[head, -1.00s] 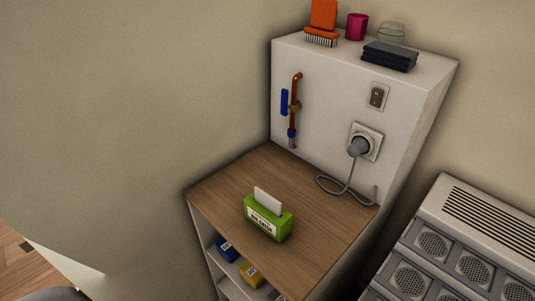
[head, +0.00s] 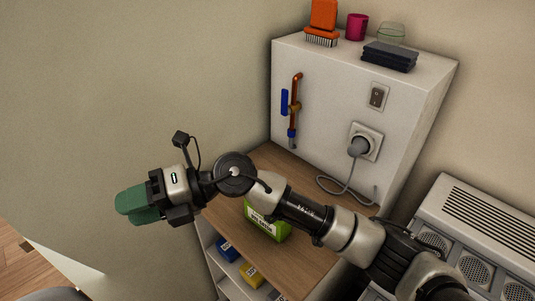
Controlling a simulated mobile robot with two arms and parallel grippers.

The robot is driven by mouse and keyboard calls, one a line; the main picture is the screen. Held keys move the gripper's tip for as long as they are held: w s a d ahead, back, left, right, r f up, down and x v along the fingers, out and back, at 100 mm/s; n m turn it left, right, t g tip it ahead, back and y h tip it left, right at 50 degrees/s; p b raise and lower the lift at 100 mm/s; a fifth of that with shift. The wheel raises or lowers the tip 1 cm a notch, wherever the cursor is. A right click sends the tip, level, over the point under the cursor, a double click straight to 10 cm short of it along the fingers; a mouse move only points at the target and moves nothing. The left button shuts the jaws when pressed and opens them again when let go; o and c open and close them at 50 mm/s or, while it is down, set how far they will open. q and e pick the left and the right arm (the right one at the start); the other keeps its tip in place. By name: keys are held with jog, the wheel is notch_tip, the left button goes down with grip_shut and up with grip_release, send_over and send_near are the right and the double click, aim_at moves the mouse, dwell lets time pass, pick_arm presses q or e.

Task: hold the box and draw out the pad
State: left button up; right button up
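The green box (head: 268,226) stands on the wooden top (head: 318,236) of the low shelf unit. Its upper part is hidden behind my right arm, and so is the white pad that sticks up from it. My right gripper (head: 132,206) has green fingers and points left, in front of the wall and to the left of the box, apart from it. The fingers overlap from this angle, so I cannot tell whether they are open or shut. No object shows in them. My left gripper is not in view.
A white panel with a blue-handled copper pipe (head: 295,100), a switch (head: 377,96) and a corded plug (head: 359,147) rises behind the wooden top. A brush (head: 322,36), pink cup (head: 357,27) and dark stack (head: 389,57) sit above. A vented unit (head: 483,225) stands right.

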jog(key=w+d+n+t+h, duration=0.1)
jog(key=w+d+t+h, duration=0.2)
jog(key=w+d+h, duration=0.6)
jog(key=w+d+n+t+h, duration=0.1)
jog(key=w+d+t+h, duration=0.25)
jog(key=d+h, duration=0.6)
jog(key=f+y, duration=0.1)
jog(key=f, duration=0.3)
jog(key=d+f, duration=0.1)
jog(key=f, duration=0.3)
jog(key=d+f+y, duration=0.1)
jog(key=f, duration=0.3)
jog(key=shift+w+d+f+g+y, duration=0.1)
jog(key=shift+w+f+g+y, duration=0.15)
jog(key=shift+w+f+y, duration=0.1)
grip_shut()
grip_release()
jog(key=shift+r, duration=0.1)
